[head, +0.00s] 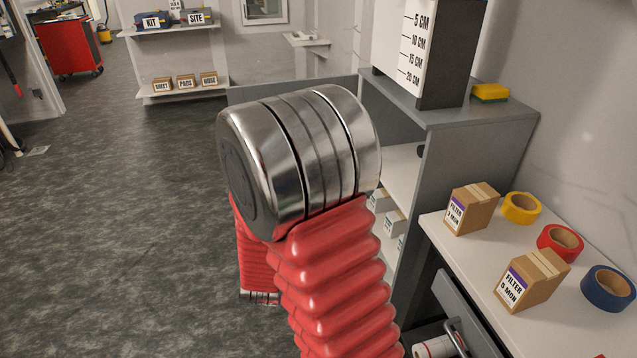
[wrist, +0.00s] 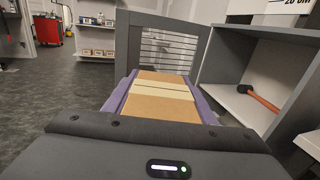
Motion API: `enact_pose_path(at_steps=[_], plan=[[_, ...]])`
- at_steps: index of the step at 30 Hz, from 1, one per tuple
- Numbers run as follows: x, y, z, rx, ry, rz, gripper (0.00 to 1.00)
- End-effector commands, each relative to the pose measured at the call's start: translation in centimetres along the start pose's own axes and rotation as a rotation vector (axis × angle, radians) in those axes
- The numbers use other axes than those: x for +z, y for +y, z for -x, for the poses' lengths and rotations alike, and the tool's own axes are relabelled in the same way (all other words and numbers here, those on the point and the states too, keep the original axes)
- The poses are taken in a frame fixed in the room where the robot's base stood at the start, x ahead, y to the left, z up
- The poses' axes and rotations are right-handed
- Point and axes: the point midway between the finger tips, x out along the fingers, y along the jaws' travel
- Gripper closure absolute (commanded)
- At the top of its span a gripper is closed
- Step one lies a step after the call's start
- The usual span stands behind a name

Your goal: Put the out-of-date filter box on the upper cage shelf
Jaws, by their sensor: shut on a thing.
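In the wrist view my gripper (wrist: 160,76) is shut on a brown cardboard filter box (wrist: 157,102) with a pale tape strip across its top. In the head view my arm hides the gripper and this box. A grey cage unit shows in the wrist view, with a barred panel (wrist: 165,52) beyond the box and a white shelf (wrist: 240,103) to the right. The box is held in front of the panel, left of that shelf.
Two more filter boxes, (head: 472,208) and (head: 531,280), stand on the white bench (head: 445,237) with yellow, red and blue tape rolls. A red-handled tool (wrist: 262,98) lies on the white shelf. A yellow sponge (head: 490,93) sits on the unit's top. Open floor lies left.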

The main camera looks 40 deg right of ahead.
Motion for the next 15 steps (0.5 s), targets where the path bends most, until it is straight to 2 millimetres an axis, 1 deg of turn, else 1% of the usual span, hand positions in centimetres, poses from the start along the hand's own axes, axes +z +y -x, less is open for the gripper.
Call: enact_pose_path(at_steps=[1, 3, 9, 12, 15], plan=[[-0.7, 2.0, 0.9, 0.044, 0.004, 0.002, 0.77], [-1.3, 4.5, 2.1, 0.097, 0.003, 0.0, 0.77], [-3.1, 10.8, 5.9, 0.243, 0.005, -0.003, 0.77], [-3.7, 13.3, 7.7, 0.301, 0.004, -0.004, 0.77], [-4.0, 14.9, 8.9, 0.34, 0.003, -0.006, 0.77]])
